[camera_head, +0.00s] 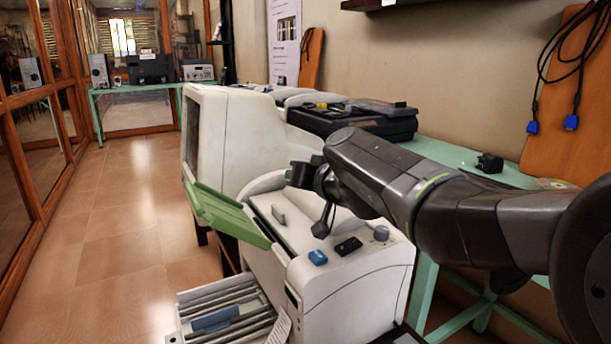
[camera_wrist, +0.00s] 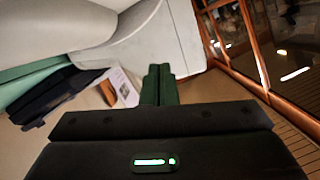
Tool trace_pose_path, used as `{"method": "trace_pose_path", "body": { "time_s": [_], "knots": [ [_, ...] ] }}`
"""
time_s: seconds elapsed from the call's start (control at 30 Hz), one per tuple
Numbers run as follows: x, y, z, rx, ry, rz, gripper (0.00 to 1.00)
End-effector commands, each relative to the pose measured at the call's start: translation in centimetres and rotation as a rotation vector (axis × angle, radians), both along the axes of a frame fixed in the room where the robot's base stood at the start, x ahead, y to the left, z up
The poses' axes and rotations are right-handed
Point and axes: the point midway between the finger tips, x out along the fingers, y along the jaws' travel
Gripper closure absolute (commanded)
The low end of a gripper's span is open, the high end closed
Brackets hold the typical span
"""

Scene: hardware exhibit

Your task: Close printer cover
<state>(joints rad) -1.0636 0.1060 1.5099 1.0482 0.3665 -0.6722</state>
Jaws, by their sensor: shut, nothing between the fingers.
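The white printer (camera_head: 345,275) stands in the middle of the head view. Its green cover (camera_head: 228,213) stands open, sticking out from the left side at a slant. My gripper (camera_head: 322,228) is above the printer's top, to the right of the green cover and apart from it as far as I can see. In the wrist view my gripper's fingers (camera_wrist: 159,84) are together, with nothing between them. The wrist view shows a large pale casing beyond the fingers; I cannot tell which machine it belongs to.
A bulky white monitor (camera_head: 230,135) stands behind the printer. A black device (camera_head: 355,120) sits on the green table (camera_head: 440,152) by the wall. A tray with grey slats (camera_head: 225,312) juts out low at the printer's front. The tiled floor (camera_head: 120,215) at left is clear.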

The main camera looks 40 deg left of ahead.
Motion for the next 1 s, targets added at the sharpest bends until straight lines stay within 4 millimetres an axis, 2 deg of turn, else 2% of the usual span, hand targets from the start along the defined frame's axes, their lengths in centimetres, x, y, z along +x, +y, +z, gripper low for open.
{"method": "trace_pose_path", "body": {
  "time_s": [0.2, 0.7, 0.87, 1.0],
  "knots": [
    [-0.4, 0.1, -0.6, -0.011, -0.036, 0.001, 1.00],
    [-0.4, 0.1, -0.5, -0.013, -0.040, 0.000, 1.00],
    [-0.1, 0.0, 0.8, -0.011, -0.040, -0.002, 1.00],
    [0.7, -0.3, 3.3, -0.012, -0.041, -0.006, 1.00]
  ]
}}
